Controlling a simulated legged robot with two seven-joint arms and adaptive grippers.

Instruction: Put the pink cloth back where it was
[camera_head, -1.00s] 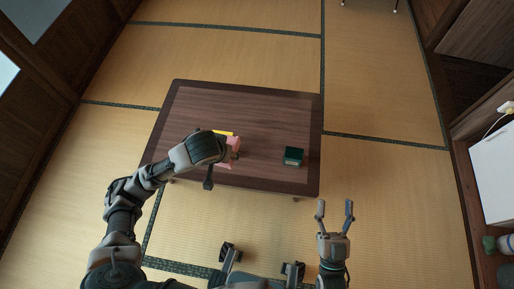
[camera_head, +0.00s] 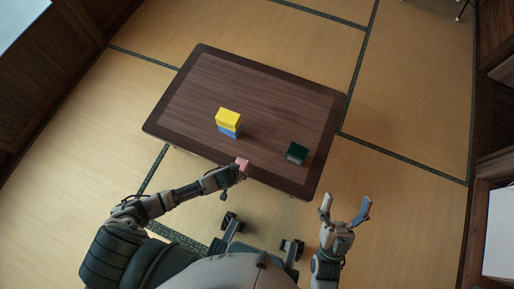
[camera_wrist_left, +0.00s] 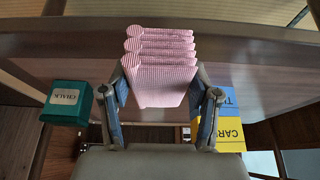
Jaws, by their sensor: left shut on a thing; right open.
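The pink cloth (camera_wrist_left: 160,65) is a folded, ribbed stack held between the fingers of my left gripper (camera_wrist_left: 160,112) in the left wrist view. In the head view the pink cloth (camera_head: 242,164) shows as a small patch at the tip of my left gripper (camera_head: 237,172), by the front edge of the low wooden table (camera_head: 190,92). I cannot tell its height relative to the tabletop. My right gripper (camera_head: 345,209) is open and empty, in front of the table's right corner.
A dark green box (camera_head: 297,152), labelled CHALK in the left wrist view (camera_wrist_left: 68,101), stands near the right edge. The table's back half is clear.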

